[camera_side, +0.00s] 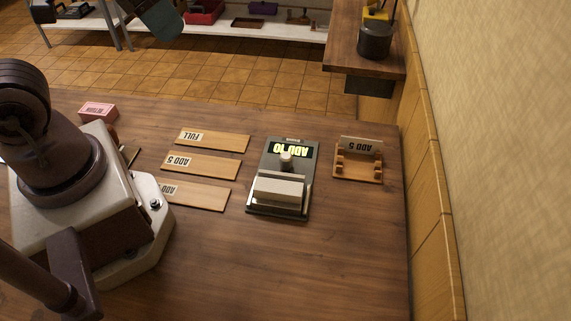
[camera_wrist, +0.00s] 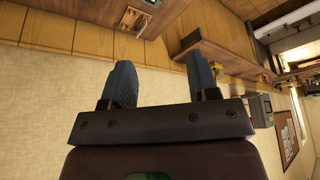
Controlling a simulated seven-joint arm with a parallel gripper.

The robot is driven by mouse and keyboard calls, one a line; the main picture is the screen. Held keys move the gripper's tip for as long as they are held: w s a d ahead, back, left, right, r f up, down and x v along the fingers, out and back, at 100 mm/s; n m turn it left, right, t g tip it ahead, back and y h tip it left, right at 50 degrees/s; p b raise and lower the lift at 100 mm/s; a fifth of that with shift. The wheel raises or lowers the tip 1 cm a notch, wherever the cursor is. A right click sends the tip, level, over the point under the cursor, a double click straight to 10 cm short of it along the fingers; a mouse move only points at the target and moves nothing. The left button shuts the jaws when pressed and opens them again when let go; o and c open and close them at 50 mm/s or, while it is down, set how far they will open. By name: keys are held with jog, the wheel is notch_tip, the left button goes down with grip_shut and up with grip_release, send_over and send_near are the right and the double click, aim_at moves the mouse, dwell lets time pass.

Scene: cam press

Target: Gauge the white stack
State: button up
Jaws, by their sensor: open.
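The white stack (camera_side: 279,190) lies on the near end of a dark gauge device (camera_side: 252,203) on the table. A pale round knob (camera_side: 286,160) stands behind the stack. The lit display (camera_side: 300,150) reads "ADD 10", upside down in the side view. My gripper (camera_wrist: 162,80) shows in the wrist view with its two blue-grey fingers wide apart and nothing between them. It points toward the wall and table edge, away from the stack.
A wooden holder (camera_side: 357,174) with an "ADD 5" card stands right of the device. Left are wooden strips marked "FULL" (camera_side: 222,143), "ADD 5" (camera_side: 210,165) and a partly hidden "ADD" (camera_side: 205,197). A pink block (camera_side: 98,111) lies at back left. The front table is clear; a wall bounds the right.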

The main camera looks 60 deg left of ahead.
jog(key=w+d+f+n+g, duration=0.1)
jog(key=w+d+f+g, duration=0.25)
jog(key=w+f, duration=0.4)
jog(key=n+g, duration=0.2)
jog(key=n, duration=0.8)
send_near(286, 155)
jog(key=shift+t, duration=0.25)
jog(key=f, duration=1)
jog(key=shift+s+d+f, duration=0.15)
jog(key=shift+s+f, duration=0.15)
jog(key=shift+f, duration=0.1)
jog(key=shift+c, duration=0.3)
